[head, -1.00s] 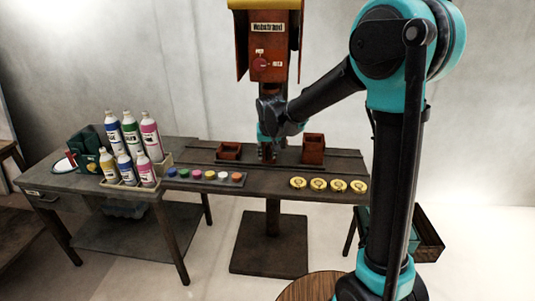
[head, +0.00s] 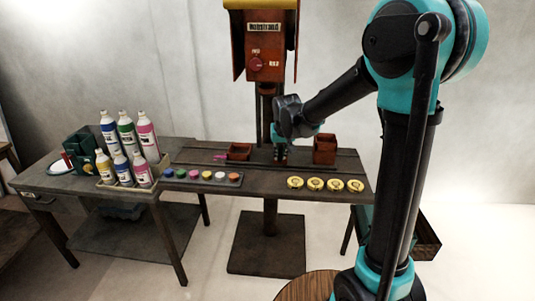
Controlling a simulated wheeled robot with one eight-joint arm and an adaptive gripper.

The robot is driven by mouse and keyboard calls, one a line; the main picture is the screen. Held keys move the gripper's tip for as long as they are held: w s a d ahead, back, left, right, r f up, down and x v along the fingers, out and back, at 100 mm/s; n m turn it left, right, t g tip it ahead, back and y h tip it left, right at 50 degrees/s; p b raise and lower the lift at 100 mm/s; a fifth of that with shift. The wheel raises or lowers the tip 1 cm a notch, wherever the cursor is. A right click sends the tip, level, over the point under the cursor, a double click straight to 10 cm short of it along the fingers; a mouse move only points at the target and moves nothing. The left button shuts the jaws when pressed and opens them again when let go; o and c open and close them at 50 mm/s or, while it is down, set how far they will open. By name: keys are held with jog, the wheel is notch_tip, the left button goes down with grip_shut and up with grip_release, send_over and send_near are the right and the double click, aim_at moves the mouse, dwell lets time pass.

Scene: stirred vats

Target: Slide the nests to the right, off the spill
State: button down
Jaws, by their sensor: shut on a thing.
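Two small open reddish-brown nests stand on the table: a low left nest (head: 239,152) and a taller right nest (head: 325,149). My gripper (head: 280,158) is down between them, shut on a small part of the nests' slide, which its fingers mostly hide. A pink spill (head: 219,157) shows on the table just left of the left nest. I cannot tell whether any of it lies under that nest.
A red machine head (head: 267,45) hangs above on a post. Colored pots (head: 205,176) and yellow tins (head: 325,184) line the front edge. Bottles (head: 125,145) stand in a rack at left. The tabletop right of the right nest is clear.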

jog(key=d, duration=1.2)
jog(key=shift+s+d, duration=0.15)
jog(key=shift+s, duration=0.1)
jog(key=c, duration=1.6)
grip_release()
jog(key=shift+d, duration=0.15)
jog(key=shift+o, duration=0.6)
jog(key=v, duration=1.2)
jog(key=shift+w, duration=0.1)
